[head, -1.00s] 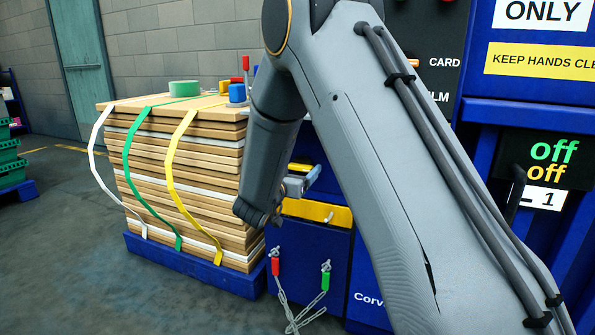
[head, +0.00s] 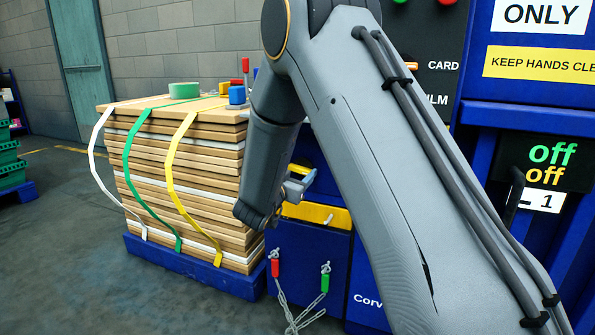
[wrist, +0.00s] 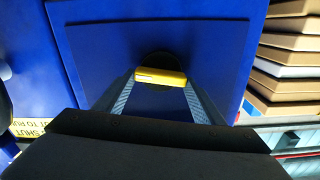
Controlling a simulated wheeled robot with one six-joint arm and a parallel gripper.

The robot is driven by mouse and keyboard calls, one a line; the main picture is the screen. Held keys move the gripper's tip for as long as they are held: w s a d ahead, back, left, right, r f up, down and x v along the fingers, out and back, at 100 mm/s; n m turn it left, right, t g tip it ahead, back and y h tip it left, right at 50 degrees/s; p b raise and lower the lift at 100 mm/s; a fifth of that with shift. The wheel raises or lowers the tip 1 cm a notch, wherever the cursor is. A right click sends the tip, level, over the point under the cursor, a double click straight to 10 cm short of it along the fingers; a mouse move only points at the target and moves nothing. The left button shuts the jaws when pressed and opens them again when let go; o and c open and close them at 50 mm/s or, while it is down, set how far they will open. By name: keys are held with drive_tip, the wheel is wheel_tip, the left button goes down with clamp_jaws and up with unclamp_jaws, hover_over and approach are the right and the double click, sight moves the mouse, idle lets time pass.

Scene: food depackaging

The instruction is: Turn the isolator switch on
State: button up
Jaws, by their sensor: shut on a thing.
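The isolator switch has a yellow handle (wrist: 161,76) on a round black base, mounted on a blue panel. In the wrist view the handle lies crosswise between the tips of my gripper (wrist: 160,84). My gripper is shut on it, with a finger at each end. In the head view my gripper (head: 297,184) is at the blue cabinet front, just right of the stacked boards. My arm hides much of the cabinet there, and the switch is hard to make out in that view.
The strapped board stack (head: 180,185) stands close on the left. Below my gripper are a yellow strip (head: 315,214) and chains with a red tag (head: 275,266) and a green tag (head: 325,281). A display (head: 548,163) on the right reads "off". Open floor lies at the lower left.

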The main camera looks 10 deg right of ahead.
drive_tip(key=m, duration=0.4)
drive_tip(key=shift+d, duration=0.15)
drive_tip(key=m, duration=0.4)
drive_tip(key=shift+s+f, duration=0.1)
drive_tip(key=m, duration=0.3)
drive_tip(key=shift+d+f+m+b, duration=0.1)
drive_tip(key=shift+f+m+b, duration=0.05)
drive_tip(key=shift+m+b, duration=0.25)
drive_tip(key=shift+f+m+b, duration=0.1)
drive_tip(key=shift+m+b, duration=0.6)
drive_tip(key=shift+m, duration=1.3)
drive_tip(key=o, duration=1.1)
drive_tip(key=shift+c, duration=0.2)
drive_tip(key=p+v, duration=0.1)
drive_tip(key=v, duration=0.7)
